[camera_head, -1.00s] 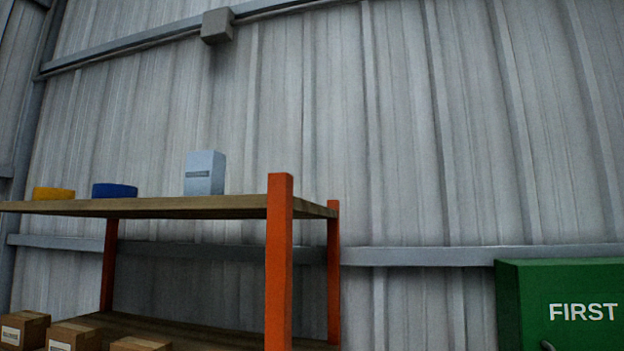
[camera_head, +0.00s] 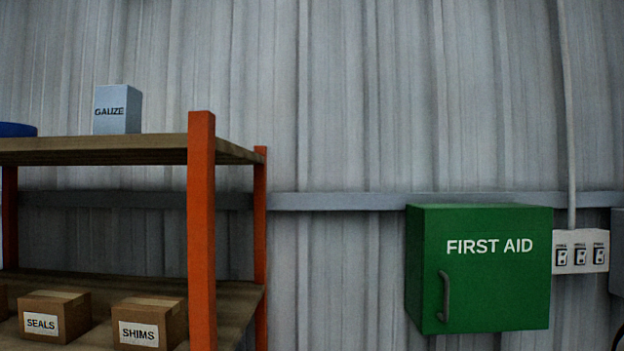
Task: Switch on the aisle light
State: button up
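A white switch panel (camera_head: 580,251) is on the corrugated wall at the right, just right of the green first aid cabinet. It carries several small rocker switches in a row, each with a label above that is too small to read. A grey conduit (camera_head: 567,120) runs up the wall from the panel. I cannot tell which switch is for the aisle light, and no lamp is in view. My gripper is not in view.
The green first aid cabinet (camera_head: 478,268) with a grey handle juts from the wall, its door shut. An orange-post shelf (camera_head: 201,230) at the left holds a gauze box (camera_head: 117,109) and cartons marked seals (camera_head: 54,316) and shims (camera_head: 149,322). A grey box edge (camera_head: 617,250) shows at far right.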

aim_at(562, 255)
jog(key=z, duration=0.95)
